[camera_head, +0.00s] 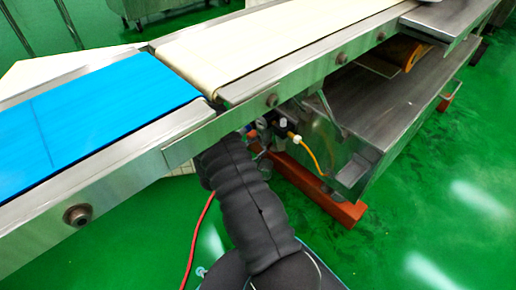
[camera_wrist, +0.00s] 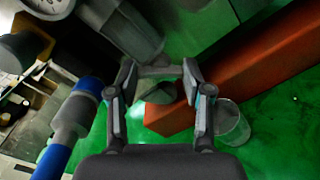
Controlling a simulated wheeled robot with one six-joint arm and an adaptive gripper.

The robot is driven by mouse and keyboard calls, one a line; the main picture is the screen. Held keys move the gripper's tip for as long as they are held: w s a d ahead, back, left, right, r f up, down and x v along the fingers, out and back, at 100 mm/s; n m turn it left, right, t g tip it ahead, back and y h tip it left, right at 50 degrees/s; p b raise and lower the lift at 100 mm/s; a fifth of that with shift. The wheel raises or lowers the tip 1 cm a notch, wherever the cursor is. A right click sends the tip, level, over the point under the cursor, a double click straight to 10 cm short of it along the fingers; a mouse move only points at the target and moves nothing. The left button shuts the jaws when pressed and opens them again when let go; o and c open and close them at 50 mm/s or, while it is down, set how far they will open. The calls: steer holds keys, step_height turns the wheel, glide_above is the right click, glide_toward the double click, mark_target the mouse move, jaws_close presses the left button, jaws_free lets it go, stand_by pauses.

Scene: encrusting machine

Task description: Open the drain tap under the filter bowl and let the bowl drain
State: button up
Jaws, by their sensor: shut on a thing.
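In the wrist view my gripper (camera_wrist: 160,78) is shut on a small grey piece between its fingertips, which looks like the drain tap (camera_wrist: 158,92). Its turn position cannot be told. A dark grey cylinder (camera_wrist: 122,25), which looks like the filter bowl, lies just beyond the fingertips at the upper left. Any liquid in it cannot be seen. In the head view the air filter unit (camera_head: 283,124) sits under the conveyor, partly hidden by my arm. My gripper is hidden there behind my arm and the conveyor edge.
A clear cup (camera_wrist: 232,122) stands right of my gripper on the green floor. An orange-red beam (camera_wrist: 245,75) runs behind it. A round gauge (camera_wrist: 45,6) and a blue-ended tube (camera_wrist: 68,125) are at left. The steel conveyor frame (camera_head: 185,140) passes above my arm; a yellow hose (camera_head: 312,157) hangs nearby.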

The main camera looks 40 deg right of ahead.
steer(key=shift+m, duration=0.4)
steer(key=o, duration=1.2)
steer(key=shift+c, duration=0.2)
steer(key=a, duration=1.2)
steer(key=shift+s, duration=0.45)
